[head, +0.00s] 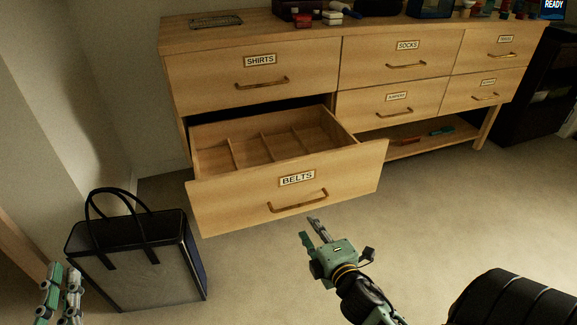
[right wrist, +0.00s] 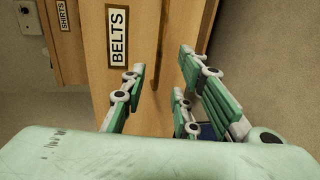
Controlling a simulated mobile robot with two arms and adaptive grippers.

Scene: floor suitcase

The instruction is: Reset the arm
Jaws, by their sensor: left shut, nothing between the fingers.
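My right gripper (head: 309,227) is in front of the pulled-out BELTS drawer (head: 225,205), below its handle (head: 298,202). Its fingers are apart with nothing between them. The right wrist view shows the spread fingers (right wrist: 160,95) pointing at the drawer front with its BELTS label (right wrist: 118,38). My left gripper (head: 60,285) is at the lower left, in front of the bag, shut and empty. The BELTS drawer is open and its divided compartments look empty.
The wooden dresser (head: 260,82) has its other drawers shut. Several small items and a metal grate (head: 216,22) lie on its top. A black-handled bag (head: 135,265) stands on the floor at the left. Open carpet (head: 450,215) lies to the right.

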